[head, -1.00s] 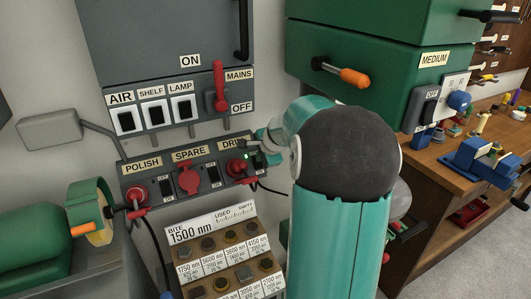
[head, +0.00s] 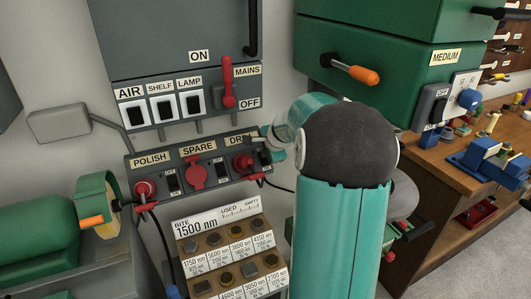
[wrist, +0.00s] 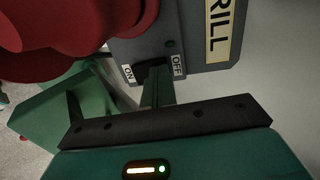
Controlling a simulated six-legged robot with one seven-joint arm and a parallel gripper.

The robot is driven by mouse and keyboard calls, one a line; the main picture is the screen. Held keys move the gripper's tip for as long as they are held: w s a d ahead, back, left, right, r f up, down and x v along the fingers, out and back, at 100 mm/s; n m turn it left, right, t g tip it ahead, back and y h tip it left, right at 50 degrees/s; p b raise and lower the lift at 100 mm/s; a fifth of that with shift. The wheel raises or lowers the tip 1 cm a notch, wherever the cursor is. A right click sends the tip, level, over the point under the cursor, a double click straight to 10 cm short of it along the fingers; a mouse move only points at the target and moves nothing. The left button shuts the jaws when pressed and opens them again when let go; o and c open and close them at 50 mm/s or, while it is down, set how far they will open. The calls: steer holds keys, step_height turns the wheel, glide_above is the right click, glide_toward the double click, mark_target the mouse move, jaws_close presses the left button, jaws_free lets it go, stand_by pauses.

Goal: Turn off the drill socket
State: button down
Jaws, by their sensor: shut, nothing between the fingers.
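The drill socket (head: 243,163) is the red plug fitting at the right end of the grey socket panel, under the partly hidden DRILL label (head: 238,139). In the wrist view the DRILL label (wrist: 225,27) shows sideways. Its dark rocker switch (wrist: 151,70) sits between the ON and OFF labels. A small round indicator (wrist: 168,43) beside it looks dark. My gripper (wrist: 157,88) is shut and empty, its fingertips at the switch, partly covering it. Whether they touch cannot be told. In the head view my gripper (head: 264,152) is just right of the socket.
POLISH (head: 145,188) and SPARE (head: 195,174) sockets lie left on the same panel. The red MAINS lever (head: 228,82) and several white-framed switches are above. A rack of bits (head: 225,247) stands below. A green cabinet (head: 360,45) is at upper right.

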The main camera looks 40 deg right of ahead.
steer(key=shift+s, duration=0.15)
steer(key=shift+s+a+f, duration=0.2)
steer(key=shift+s+f, duration=0.15)
steer(key=shift+s, duration=0.15)
steer(key=shift+r, duration=0.1)
steer(key=w+r+v, duration=0.1)
steer(key=v, duration=1.2)
steer(key=shift+w+d+r, duration=0.2)
steer(key=shift+w+r, duration=0.05)
steer(key=shift+r, duration=0.2)
